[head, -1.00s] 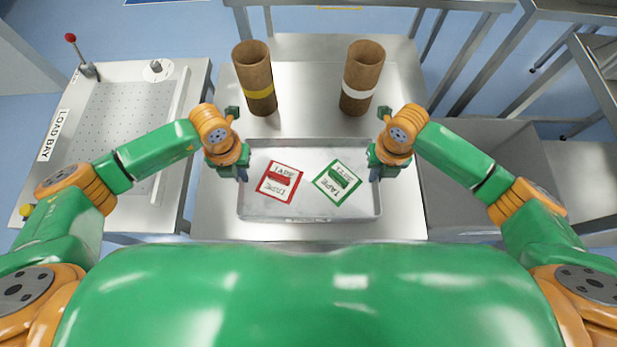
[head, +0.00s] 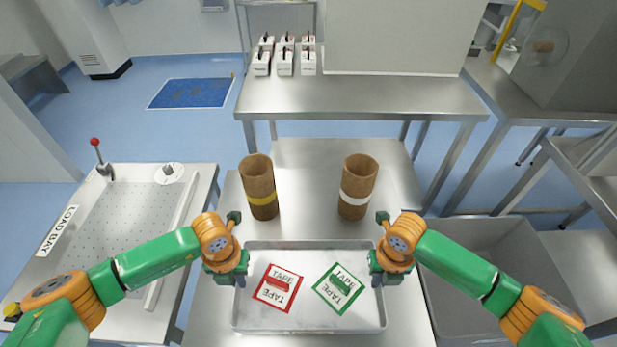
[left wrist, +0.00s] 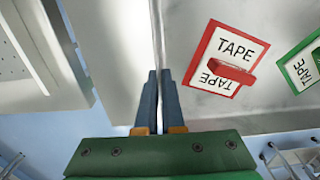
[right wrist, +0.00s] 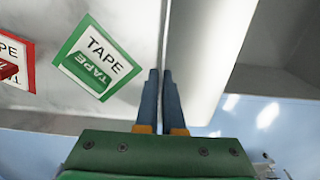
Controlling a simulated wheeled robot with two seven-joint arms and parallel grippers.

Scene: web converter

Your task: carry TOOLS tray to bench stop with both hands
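The tray (head: 312,322) is a shallow grey metal one on the steel bench in front of me; no TOOLS label shows on it. In it lie a red-bordered TAPE card (head: 291,295) with a red block and a green-bordered TAPE card (head: 326,298) with a green block. My left gripper (head: 240,280) is at the tray's left wall, fingers close together around the rim in the left wrist view (left wrist: 160,75). My right gripper (head: 377,281) holds the right wall likewise in the right wrist view (right wrist: 161,75). I cannot tell whether the tray is lifted. No marked bench stop shows.
Two cardboard tubes, one yellow-banded (head: 261,186) and one white-banded (head: 357,186), stand behind the tray. A LOAD BAY table (head: 130,215) with a red-knobbed lever is at left. A grey bin (head: 480,235) is at right. A steel bench (head: 350,98) stands further back.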

